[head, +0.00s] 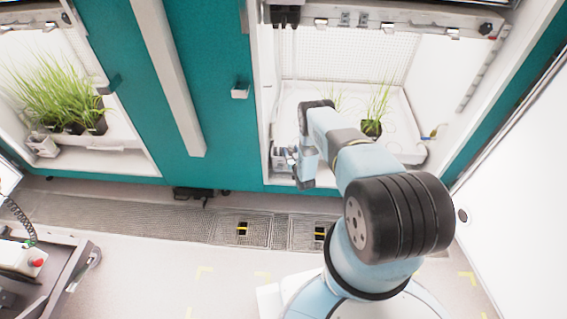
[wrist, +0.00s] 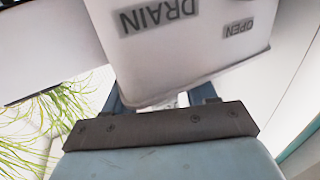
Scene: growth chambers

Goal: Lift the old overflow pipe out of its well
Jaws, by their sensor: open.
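My gripper (head: 300,172) is at the front left corner of the right-hand chamber, pointing down in the head view. In the wrist view, its dark base bar and parts of two blue-grey fingers show, set apart. A white box (wrist: 185,50) with the labels DRAIN and OPEN fills the upper middle of the wrist view and hides most of the fingers. A small grey-white box (head: 279,156) shows just left of my gripper in the head view. I cannot make out the old overflow pipe or its well in either view. Nothing can be seen held.
A white tray (head: 398,92) with a potted grass plant (head: 372,115) lies in the right chamber, behind my arm. Grass leaves (wrist: 75,110) show at left in the wrist view. A left chamber holds more grass pots (head: 72,105). A floor grating (head: 150,218) runs in front.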

